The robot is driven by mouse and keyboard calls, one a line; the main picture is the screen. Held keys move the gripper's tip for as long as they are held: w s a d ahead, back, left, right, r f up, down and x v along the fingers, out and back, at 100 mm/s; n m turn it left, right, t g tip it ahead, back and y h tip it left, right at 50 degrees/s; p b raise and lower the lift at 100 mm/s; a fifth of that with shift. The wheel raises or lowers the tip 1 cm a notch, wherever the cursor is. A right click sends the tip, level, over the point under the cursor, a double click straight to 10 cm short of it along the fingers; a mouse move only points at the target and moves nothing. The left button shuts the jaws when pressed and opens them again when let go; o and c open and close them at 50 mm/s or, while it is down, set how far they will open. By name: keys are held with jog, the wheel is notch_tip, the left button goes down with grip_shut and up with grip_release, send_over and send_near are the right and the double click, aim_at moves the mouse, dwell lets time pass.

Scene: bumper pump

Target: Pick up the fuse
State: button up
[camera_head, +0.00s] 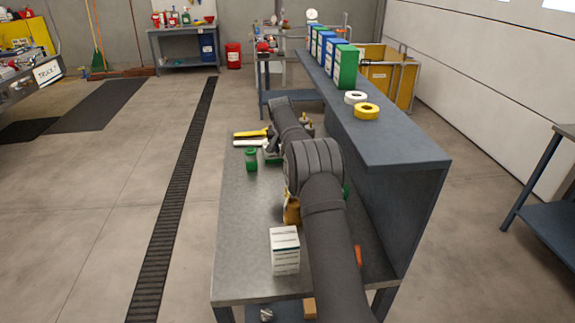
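I cannot make out a fuse anywhere in the camera_head view; it may be too small or hidden behind my arm. My dark arm reaches from the bottom right over the grey workbench (245,215) toward its far end. My gripper (272,153) seems to be low over the far part of the bench, mostly hidden by the arm, so its fingers cannot be read.
A white box (285,250) stands on the near bench. A yellowish object (291,210) is partly behind my arm. The raised shelf (395,145) on the right holds a yellow tape roll (366,111), a white roll (355,97) and several binders. The bench's left-middle surface is clear.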

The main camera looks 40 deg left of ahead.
jog(key=shift+x, duration=3.45)
jog(key=c, duration=1.1)
jog(key=shift+o, duration=0.2)
jog(key=shift+r, duration=0.1)
